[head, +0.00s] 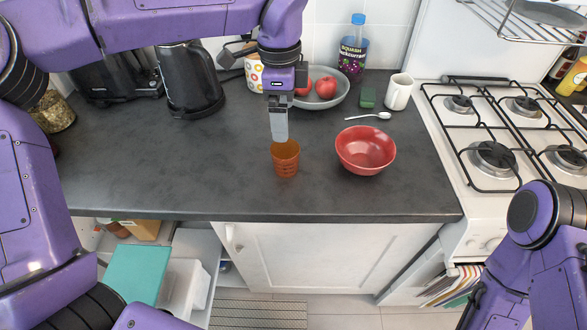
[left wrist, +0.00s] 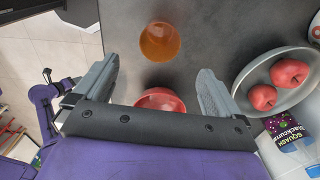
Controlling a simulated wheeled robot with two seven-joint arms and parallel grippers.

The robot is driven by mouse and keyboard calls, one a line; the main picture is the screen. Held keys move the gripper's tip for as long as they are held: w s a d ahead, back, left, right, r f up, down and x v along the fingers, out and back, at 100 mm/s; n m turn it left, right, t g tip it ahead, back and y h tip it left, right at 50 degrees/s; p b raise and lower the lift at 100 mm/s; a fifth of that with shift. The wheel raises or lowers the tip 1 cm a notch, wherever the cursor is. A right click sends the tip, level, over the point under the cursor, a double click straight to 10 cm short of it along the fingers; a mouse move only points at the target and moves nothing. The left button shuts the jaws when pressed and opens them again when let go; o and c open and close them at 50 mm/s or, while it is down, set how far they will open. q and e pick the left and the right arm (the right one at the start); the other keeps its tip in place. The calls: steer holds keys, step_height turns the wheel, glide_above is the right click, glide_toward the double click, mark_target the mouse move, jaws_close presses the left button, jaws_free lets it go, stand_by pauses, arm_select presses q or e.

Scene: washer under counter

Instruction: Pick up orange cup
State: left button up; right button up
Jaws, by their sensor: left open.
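The orange cup (head: 286,165) stands upright on the dark counter (head: 225,185), left of the red bowl and near the front edge. My left gripper (head: 279,127) points down above and slightly behind the cup in the head view. It is open and empty, with its fingers apart in the left wrist view (left wrist: 158,88). In that view the cup (left wrist: 160,42) lies above the gap between the fingers, apart from both. My right arm shows at the lower right of the head view, but its fingers do not show.
A red bowl (head: 365,148) stands right of the cup. The counter left of the cup is clear.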

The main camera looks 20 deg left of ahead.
mark_target(287, 153)
arm_select(q)
step_height(287, 153, down, 12)
steer(key=shift+d+r+p, duration=0.15)
steer(key=shift+r+p, duration=0.1)
steer(key=shift+p, duration=0.8)
steer(key=shift+f, duration=0.35)
steer(key=c, duration=1)
arm_select(e)
steer(key=shift+r, duration=0.45)
arm_select(q)
steer(key=shift+r, duration=0.15)
steer(key=shift+c, duration=0.2)
